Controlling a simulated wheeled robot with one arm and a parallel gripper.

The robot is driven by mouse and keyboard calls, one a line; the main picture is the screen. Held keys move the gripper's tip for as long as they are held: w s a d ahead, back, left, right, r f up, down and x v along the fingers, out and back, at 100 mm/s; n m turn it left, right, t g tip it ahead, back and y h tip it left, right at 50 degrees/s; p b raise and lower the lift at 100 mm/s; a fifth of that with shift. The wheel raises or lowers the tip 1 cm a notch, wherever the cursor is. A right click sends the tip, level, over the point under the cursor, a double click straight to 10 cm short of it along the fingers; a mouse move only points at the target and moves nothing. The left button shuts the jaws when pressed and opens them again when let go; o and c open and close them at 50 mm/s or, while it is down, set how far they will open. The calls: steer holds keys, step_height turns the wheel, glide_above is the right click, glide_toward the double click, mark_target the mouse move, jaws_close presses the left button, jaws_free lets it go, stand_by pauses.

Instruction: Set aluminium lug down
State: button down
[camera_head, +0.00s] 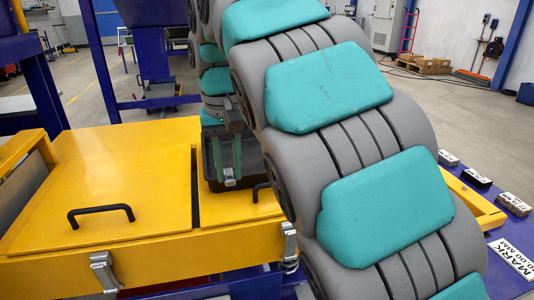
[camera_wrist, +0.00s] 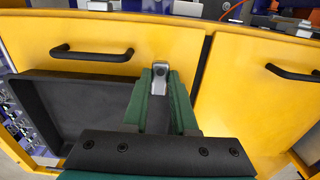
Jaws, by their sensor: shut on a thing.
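My gripper (camera_wrist: 160,78) has green fingers shut on a small light-grey metal piece, the aluminium lug (camera_wrist: 160,70), at the fingertips in the wrist view. In the head view, my gripper (camera_head: 230,180) points down at a black tray (camera_head: 213,177) on the yellow housing; the lug is too small to tell there. In the wrist view the black tray (camera_wrist: 70,112) lies left of and partly behind the fingers. The lug appears against yellow panel beyond the tray's edge; I cannot tell its height or any contact.
The yellow housing (camera_head: 120,180) has black handles (camera_head: 100,213) and metal latches (camera_head: 104,272). Several small labelled blocks (camera_head: 476,177) and a white sign (camera_head: 512,258) lie on the blue surface at right. My arm covers the middle of the head view.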

steer(key=w+d, duration=0.2)
steer(key=w, duration=0.1)
steer(key=w+d+f+p, duration=0.1)
steer(key=w+d, duration=0.2)
steer(key=w, duration=0.1)
steer(key=w+d, duration=0.2)
steer(key=w, duration=0.2)
steer(key=shift+w+d+f, duration=0.2)
steer(key=shift+d+f, duration=0.05)
steer(key=shift+d, duration=0.1)
steer(key=shift+s+f, duration=0.1)
steer(key=shift+f, duration=0.5)
steer(key=shift+f+p, duration=0.35)
steer(key=shift+f, duration=0.75)
steer(key=c, duration=0.7)
jaws_free()
steer(key=shift+f, duration=0.1)
